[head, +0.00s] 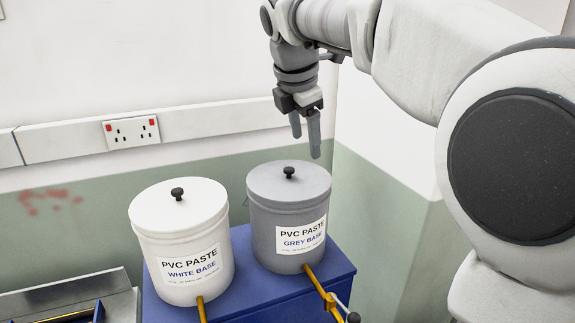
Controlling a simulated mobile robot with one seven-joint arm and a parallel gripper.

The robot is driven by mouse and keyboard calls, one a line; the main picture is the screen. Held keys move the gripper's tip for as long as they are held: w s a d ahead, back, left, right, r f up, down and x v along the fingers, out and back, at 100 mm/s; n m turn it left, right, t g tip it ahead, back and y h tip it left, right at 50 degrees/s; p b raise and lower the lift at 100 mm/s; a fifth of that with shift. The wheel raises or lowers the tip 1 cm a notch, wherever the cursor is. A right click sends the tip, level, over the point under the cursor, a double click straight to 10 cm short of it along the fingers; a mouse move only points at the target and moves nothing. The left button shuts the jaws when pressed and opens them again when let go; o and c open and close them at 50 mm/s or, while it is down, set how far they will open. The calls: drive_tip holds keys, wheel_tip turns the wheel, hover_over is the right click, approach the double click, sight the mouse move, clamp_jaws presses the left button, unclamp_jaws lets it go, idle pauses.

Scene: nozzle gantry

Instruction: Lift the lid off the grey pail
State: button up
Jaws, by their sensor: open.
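The grey pail (275,237) stands upright on a blue stand, with a label reading "PVC PASTE GREY BASE". Its grey lid (262,181) sits on top and carries a small black knob (289,172). My gripper (305,140) hangs above and a little to the right of the knob in the picture. Its fingers point down, are open and hold nothing. The fingertips look apart from the lid; the exact height gap is hard to tell.
A white pail (185,262) with a black-knobbed white lid (178,204) stands close on the left. Yellow pipes leave both pails at the front. The blue stand (262,297) is against a wall corner at right. A wall socket (131,132) is behind.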

drive_tip(key=w+a+r+n+p, duration=0.3)
drive_tip(key=w+a+n, duration=0.2)
drive_tip(key=w+n, duration=0.25)
hover_over(289, 169)
drive_tip(key=s, duration=0.3)
drive_tip(key=shift+n, duration=0.25)
drive_tip(key=f, duration=1.2)
drive_tip(key=shift+w+a, duration=0.2)
drive_tip(key=shift+a+p+x, duration=0.1)
drive_tip(key=shift+p+x, duration=0.15)
drive_tip(key=shift+x, duration=1)
drive_tip(key=shift+a+p+x, duration=0.15)
drive_tip(key=shift+p+x, duration=0.05)
drive_tip(key=shift+x, duration=1.1)
drive_tip(key=shift+w, duration=0.1)
clamp_jaws()
